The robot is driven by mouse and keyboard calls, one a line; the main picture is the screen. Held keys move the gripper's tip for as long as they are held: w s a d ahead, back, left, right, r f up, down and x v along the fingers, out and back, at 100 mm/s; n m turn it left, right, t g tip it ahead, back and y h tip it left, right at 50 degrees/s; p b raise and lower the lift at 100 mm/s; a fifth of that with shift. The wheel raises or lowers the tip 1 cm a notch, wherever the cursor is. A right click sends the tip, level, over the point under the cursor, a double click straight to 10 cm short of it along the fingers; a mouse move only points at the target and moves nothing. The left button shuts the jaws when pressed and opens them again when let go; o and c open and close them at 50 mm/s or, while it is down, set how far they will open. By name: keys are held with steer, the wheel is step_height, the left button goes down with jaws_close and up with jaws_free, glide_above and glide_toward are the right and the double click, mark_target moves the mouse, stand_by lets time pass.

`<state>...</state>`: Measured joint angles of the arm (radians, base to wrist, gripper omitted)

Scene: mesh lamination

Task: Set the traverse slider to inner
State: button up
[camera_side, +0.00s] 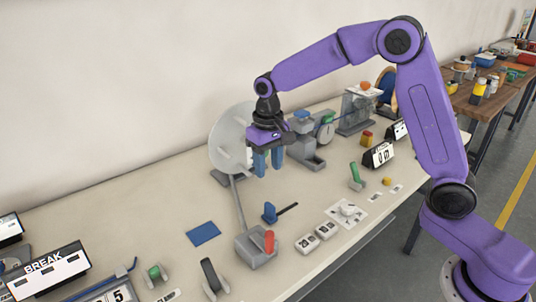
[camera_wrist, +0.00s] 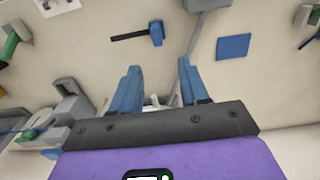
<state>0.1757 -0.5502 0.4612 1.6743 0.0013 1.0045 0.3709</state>
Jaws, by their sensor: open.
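The traverse slider looks to be the blue knob (camera_side: 269,213) on a short black slot (camera_side: 289,208) in the tabletop. The knob stands at the slot's left end in the side view. In the wrist view the blue knob (camera_wrist: 156,32) is at the right end of the black slot (camera_wrist: 128,36). No inner or outer marking is legible. My gripper (camera_side: 268,166) is open and empty, pointing down above the table, behind and above the knob. In the wrist view the gripper (camera_wrist: 158,75) has its blue fingers apart, with the knob beyond the fingertips.
A large grey disc (camera_side: 226,145) stands close behind my gripper. A grey box (camera_side: 256,252) with a red handle is in front of the knob. A blue pad (camera_side: 203,233) lies to the left. White blocks (camera_side: 307,244) and a green lever (camera_side: 356,175) are to the right.

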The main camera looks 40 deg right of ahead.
step_height(320, 180, up, 2)
steer(key=shift+r, duration=0.25)
steer(key=shift+s, duration=0.1)
steer(key=s+r+n, duration=0.2)
steer(key=s+n, duration=0.5)
steer(key=s, duration=1.1)
steer(key=s+d+f+n, duration=0.1)
steer(key=s+d+n, duration=0.1)
steer(key=s, duration=0.5)
steer(key=s+d+f+n, duration=0.1)
steer(key=s+d+n, duration=0.2)
steer(key=s, duration=0.5)
steer(key=shift+s+d+f+n, duration=0.2)
steer(key=shift+d+n, duration=0.1)
steer(key=shift+d, duration=0.6)
steer(key=shift+o, duration=0.4)
stand_by(0.5)
